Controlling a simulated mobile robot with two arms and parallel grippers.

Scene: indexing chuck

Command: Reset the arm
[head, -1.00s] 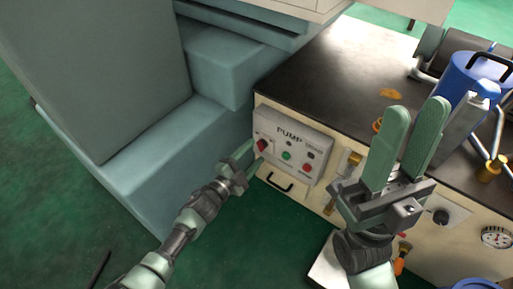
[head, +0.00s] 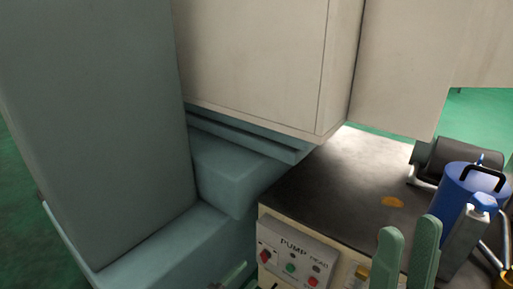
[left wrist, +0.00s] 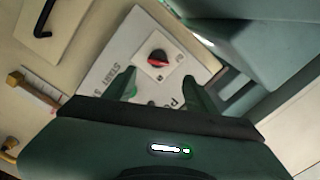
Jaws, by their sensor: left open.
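The pump panel (head: 296,253) is a white box on the front of a cream cabinet, with a red rotary knob (head: 265,256), a green button (head: 290,267), a red button (head: 313,281) and a dark lamp or button (head: 316,269). In the left wrist view the red knob (left wrist: 158,58) sits on its white plate just beyond my left gripper (left wrist: 160,86), whose open fingers point at the panel with nothing held. In the head view only a fingertip of the left gripper (head: 233,274) shows at the bottom edge. My right gripper (head: 407,250) has its fingers apart and empty; its base is cut off.
A large blue-grey machine body (head: 100,120) stands left of the cabinet, with a cream housing (head: 250,60) overhead. The black cabinet top (head: 335,190) holds a blue canister (head: 468,205), a dark motor (head: 440,160) and an orange patch (head: 392,202). A black handle (left wrist: 43,20) shows in the left wrist view.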

